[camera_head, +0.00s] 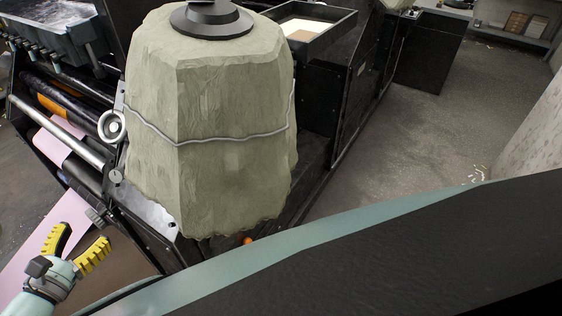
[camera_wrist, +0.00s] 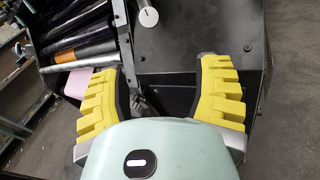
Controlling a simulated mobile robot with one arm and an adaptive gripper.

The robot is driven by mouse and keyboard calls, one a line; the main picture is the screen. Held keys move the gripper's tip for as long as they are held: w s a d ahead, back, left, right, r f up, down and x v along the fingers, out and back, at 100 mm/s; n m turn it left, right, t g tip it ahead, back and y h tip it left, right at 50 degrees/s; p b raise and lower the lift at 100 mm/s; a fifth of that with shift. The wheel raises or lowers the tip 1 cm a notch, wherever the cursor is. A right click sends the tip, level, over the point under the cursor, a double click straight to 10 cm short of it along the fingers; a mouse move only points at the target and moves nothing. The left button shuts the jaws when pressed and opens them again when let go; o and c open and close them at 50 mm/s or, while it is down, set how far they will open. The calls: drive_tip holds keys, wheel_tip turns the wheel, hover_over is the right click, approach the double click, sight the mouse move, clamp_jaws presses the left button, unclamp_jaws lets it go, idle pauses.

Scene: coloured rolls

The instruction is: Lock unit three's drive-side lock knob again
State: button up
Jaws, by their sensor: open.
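My gripper (camera_head: 84,236) is at the lower left of the head view, with its two yellow ribbed fingers spread apart and nothing between them. In the wrist view my gripper (camera_wrist: 160,66) is also open, facing a dark machine panel. A small light-grey cylindrical knob (camera_wrist: 147,12) stands beyond the fingertips at the top of that view. In the head view a knurled grey knob (camera_head: 95,216) is on the machine side, close to the fingers but apart from them. A round pale handwheel (camera_head: 112,126) is higher up. I cannot tell which one is unit three's lock knob.
A large draped, cord-tied cover (camera_head: 210,150) hides much of the machine. Rollers (camera_head: 60,135) and a pink sheet (camera_head: 70,215) lie left of it; rollers (camera_wrist: 85,45) also show in the wrist view. Open floor (camera_head: 420,130) is at the right.

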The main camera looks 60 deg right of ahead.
sight(116, 176)
drive_tip(key=shift+n+t, duration=0.3)
drive_tip(key=x, duration=0.5)
drive_tip(key=r+x, duration=0.1)
drive_tip(key=x, duration=0.4)
drive_tip(key=r+p+x, duration=0.1)
drive_tip(key=x, duration=0.3)
drive_tip(key=shift+w+d, duration=0.3)
drive_tip(key=shift+w, duration=0.05)
drive_tip(key=shift+w+d, duration=0.3)
drive_tip(key=shift+d, duration=0.15)
drive_tip(key=shift+o, duration=0.2)
drive_tip(key=shift+a, duration=0.1)
clamp_jaws()
